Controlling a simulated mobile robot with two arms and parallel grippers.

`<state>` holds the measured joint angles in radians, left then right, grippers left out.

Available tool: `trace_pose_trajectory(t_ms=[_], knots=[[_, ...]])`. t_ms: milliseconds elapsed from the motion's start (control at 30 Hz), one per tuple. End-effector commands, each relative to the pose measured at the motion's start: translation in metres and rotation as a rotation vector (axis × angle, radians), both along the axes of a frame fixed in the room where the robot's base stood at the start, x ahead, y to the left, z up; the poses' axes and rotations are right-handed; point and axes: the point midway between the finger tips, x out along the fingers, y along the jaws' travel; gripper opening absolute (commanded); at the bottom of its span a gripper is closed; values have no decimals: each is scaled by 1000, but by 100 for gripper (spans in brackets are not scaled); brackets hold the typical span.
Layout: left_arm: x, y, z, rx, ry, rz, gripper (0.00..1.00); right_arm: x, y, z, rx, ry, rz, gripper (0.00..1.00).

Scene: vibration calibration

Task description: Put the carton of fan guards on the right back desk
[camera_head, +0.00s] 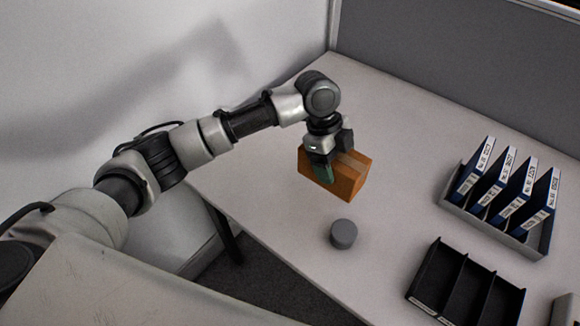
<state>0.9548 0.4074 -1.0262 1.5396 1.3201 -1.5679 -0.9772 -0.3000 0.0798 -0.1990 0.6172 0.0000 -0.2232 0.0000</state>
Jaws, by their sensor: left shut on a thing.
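An orange-brown carton (349,184) with a lighter strip along its top is on or just above the pale desk (383,112); I cannot tell whether it touches the surface. My left gripper (325,172) comes down over the carton from above and is shut on it, near its left end. The gripper hides part of the carton's top and front side. My right gripper is not in view.
A grey cylinder (343,234) stands near the desk's front edge. A black divided tray (437,264) and a grey rack (478,220) of blue binders occupy the right side. A grey partition (450,55) borders the back. Desk space behind the carton is clear.

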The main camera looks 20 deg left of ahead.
Motion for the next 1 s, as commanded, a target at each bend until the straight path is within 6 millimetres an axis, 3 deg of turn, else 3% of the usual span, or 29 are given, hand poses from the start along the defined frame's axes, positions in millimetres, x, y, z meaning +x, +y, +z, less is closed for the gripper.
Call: trace_pose_trajectory(t_ms=[200, 400, 633, 867, 1000], knots=[[5, 53, -30, 3, 3, 9, 41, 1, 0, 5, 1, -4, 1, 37], [9, 85, -50, 1, 0, 8, 41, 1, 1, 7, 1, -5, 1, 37], [9, 93, -62, -1, 1, 3, 41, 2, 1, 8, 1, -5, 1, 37], [9, 93, -93, 1, 0, 6, 41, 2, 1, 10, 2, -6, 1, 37], [9, 93, -95, -1, -2, 5, 41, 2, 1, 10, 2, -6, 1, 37]])
